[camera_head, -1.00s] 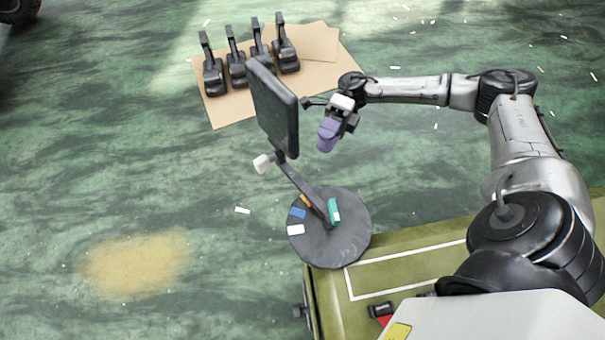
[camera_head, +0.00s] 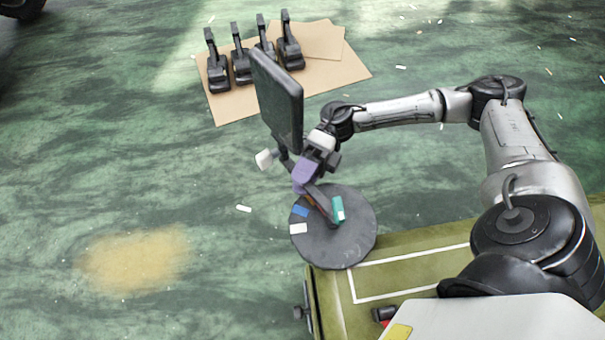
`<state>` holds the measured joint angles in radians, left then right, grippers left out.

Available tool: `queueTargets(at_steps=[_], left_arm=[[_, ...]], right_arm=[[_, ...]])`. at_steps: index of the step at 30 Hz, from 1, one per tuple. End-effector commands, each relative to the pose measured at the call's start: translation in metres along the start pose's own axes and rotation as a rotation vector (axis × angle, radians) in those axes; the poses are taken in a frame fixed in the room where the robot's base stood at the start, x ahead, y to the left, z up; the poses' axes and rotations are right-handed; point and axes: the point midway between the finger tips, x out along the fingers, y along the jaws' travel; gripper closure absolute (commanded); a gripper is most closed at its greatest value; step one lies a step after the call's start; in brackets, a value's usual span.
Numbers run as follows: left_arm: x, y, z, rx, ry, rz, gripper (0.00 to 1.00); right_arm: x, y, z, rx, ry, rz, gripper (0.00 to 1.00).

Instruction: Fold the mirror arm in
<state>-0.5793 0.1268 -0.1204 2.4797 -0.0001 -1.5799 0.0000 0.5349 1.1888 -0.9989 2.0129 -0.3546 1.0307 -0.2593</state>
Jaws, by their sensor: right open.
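The mirror (camera_head: 276,100) is a tall dark panel on a thin dark mirror arm (camera_head: 322,201), which rises tilted to the left from a round grey disc (camera_head: 333,250). A white knob (camera_head: 265,160) sticks out left of the arm below the mirror. My right gripper (camera_head: 304,180), with a purple part at its end, is open beside the mirror arm, just below the mirror. It hides part of the arm, and I cannot tell whether it touches. My left gripper is not in view.
Blue, white and teal pieces lie on the disc; the teal block (camera_head: 338,208) is beside the arm's foot. The disc sits at the corner of an olive surface (camera_head: 400,262). Several black pedals stand on cardboard (camera_head: 330,75) behind.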

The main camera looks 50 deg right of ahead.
Motion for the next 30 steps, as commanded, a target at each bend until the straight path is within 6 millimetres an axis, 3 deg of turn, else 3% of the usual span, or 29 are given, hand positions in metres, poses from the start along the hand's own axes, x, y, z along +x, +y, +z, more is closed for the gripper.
queueTargets(at_steps=[8,22,30], left_arm=[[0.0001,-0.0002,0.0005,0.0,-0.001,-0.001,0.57],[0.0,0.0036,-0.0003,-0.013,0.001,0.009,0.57],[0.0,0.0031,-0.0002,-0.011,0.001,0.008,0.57]], right_arm=[[0.0011,0.0001,-0.0001,0.0,0.001,0.0,0.55],[0.0009,0.0,-0.0002,0.0,0.001,0.0,0.98],[0.0008,-0.0001,-0.0002,0.001,0.001,0.0,1.0]])
